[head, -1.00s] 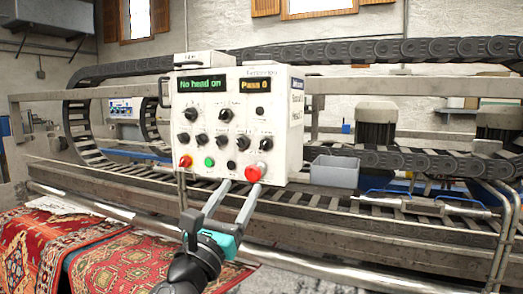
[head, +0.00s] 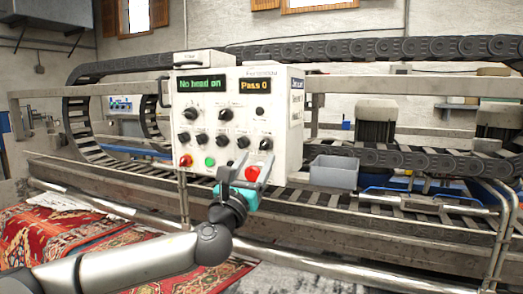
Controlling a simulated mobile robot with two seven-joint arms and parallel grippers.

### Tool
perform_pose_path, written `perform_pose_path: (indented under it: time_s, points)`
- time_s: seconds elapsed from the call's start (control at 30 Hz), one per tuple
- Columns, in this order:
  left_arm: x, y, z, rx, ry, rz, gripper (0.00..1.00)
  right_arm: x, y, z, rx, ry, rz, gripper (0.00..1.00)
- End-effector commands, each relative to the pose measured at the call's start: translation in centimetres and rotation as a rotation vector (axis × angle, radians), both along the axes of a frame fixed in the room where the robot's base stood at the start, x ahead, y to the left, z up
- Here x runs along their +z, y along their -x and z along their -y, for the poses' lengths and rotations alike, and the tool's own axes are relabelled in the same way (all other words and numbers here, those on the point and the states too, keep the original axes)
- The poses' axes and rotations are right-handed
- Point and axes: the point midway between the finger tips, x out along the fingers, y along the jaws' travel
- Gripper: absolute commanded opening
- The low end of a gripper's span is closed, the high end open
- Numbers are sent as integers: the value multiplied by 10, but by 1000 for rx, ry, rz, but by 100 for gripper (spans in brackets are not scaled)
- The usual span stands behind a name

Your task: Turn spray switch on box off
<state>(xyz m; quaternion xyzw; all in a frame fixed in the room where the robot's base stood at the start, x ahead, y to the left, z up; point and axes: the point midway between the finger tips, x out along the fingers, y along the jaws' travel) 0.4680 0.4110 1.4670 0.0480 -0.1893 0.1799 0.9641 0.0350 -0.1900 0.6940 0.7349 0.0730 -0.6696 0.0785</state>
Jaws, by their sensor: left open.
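The white control box (head: 283,122) stands at the middle of the head view. Its displays read "No head on" and "Pass 0". Black knobs sit in two rows, such as the upper right knob (head: 226,115) and the lower right knob (head: 265,144). Labels are too small to read, so I cannot tell which is the spray switch. My right gripper is not in view.
A grey bin (head: 334,171) hangs right of the box. A metal rail (head: 330,267) runs along the front of the machine. A black cable chain (head: 400,49) crosses above and behind. Red patterned rugs (head: 62,232) lie at lower left.

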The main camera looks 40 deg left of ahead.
Motion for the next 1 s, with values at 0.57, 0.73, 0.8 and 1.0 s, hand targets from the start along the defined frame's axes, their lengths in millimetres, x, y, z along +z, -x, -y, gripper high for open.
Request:
perform_pose_path:
  time_s: [0.57,0.73,0.8,1.0]
  points:
    - [15,-33,-12,0,1,0,64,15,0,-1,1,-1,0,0]
    - [16,-35,-12,-1,0,0,64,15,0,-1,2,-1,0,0]
    - [15,-35,-12,-1,0,0,64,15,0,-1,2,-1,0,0]
    - [15,-35,-12,-1,0,0,56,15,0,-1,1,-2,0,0]
